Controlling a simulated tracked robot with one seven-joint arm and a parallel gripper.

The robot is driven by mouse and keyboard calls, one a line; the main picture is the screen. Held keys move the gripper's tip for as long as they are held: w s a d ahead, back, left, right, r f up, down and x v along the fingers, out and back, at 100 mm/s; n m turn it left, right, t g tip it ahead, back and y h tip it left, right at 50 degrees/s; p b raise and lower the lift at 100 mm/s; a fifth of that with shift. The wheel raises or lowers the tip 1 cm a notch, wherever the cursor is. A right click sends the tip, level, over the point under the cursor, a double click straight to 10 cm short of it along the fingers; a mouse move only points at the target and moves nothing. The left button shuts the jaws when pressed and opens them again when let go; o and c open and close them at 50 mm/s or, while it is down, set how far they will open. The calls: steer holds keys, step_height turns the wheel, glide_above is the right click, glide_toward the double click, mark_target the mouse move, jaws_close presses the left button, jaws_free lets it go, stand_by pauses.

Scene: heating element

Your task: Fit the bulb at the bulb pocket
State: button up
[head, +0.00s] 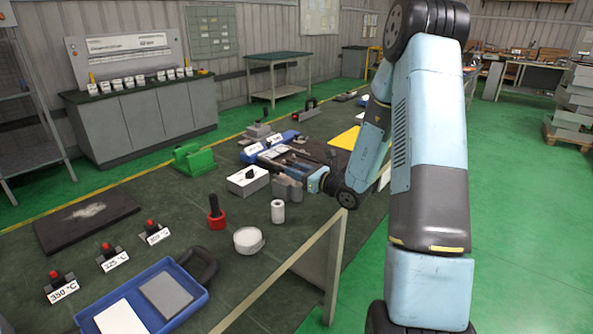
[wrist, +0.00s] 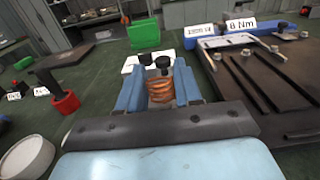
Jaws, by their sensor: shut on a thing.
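My gripper (wrist: 158,72) has its two blue fingers closed around an orange, copper-like coil (wrist: 160,90) in the wrist view. A dark round top shows just above the coil; I cannot tell if it belongs to it. In the head view my gripper (head: 284,188) is low over the dark mat, to the right of a white block (head: 248,180) with a black knob. The white block also shows in the wrist view (wrist: 130,66), just beyond the fingers and partly hidden. I cannot tell for sure which part is the bulb or the bulb pocket.
Near my gripper are a red-based black handle (head: 216,218), a white roll (head: 278,211) and a white round tub (head: 249,240). A green block (head: 192,159) is behind left. Temperature-labelled blocks (head: 114,258) and a blue tray (head: 195,308) are front left.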

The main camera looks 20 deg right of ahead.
steer(key=shift+f, duration=0.8)
steer(key=o, duration=1.1)
steer(key=v, duration=1.4)
steer(key=shift+w, duration=0.1)
